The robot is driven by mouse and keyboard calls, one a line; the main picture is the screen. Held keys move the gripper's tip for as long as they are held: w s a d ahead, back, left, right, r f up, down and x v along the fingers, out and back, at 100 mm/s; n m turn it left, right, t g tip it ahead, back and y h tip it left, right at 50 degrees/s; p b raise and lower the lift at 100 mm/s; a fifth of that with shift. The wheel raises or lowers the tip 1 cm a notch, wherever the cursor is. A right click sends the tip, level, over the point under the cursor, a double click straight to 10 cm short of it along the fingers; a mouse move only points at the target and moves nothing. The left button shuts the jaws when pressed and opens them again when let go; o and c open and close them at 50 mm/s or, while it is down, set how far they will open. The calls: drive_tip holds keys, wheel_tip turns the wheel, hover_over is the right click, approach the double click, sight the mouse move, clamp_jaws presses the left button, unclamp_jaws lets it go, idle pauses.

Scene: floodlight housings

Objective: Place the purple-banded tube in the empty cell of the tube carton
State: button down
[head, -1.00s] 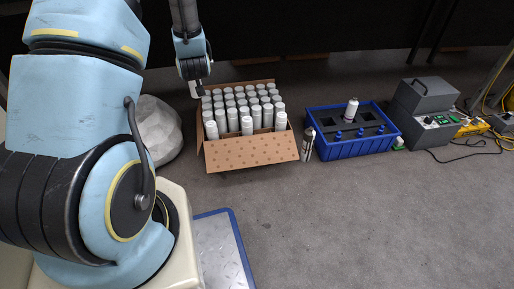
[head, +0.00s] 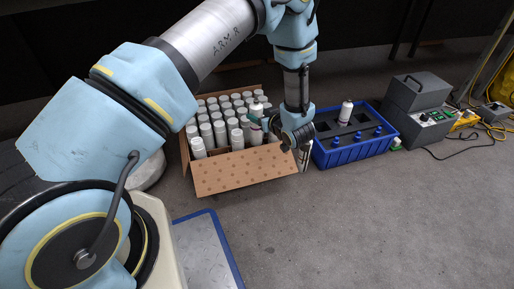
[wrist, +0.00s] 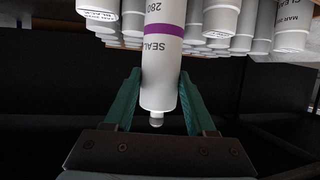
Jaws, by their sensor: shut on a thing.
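The purple-banded tube (wrist: 165,45) is white with dark lettering and a small nozzle, seen in the wrist view between the teal fingers of my gripper (wrist: 158,108). My gripper is shut on it near the nozzle end; its other end runs out of the frame. In the head view, my gripper (head: 262,121) is at the right part of the tube carton (head: 235,173), holding the tube (head: 257,110) among or just above the carton's tubes; I cannot tell which. The carton is brown cardboard with several white tubes. The empty cell cannot be made out.
A blue crate (head: 350,153) with a white bottle (head: 346,112) and several blue knobs stands right of the carton. A grey box (head: 418,105) and cables are further right. The front floor is clear.

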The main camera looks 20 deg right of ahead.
sight(259, 142)
wheel_tip(259, 142, down, 12)
drive_tip(key=b, duration=0.4)
drive_tip(key=shift+f, duration=0.4)
drive_tip(key=c, duration=0.5)
unclamp_jaws()
drive_tip(key=shift+a, duration=0.1)
drive_tip(key=shift+r, duration=0.2)
drive_tip(key=p+v, duration=0.4)
drive_tip(key=v, duration=0.8)
drive_tip(key=shift+r, duration=0.1)
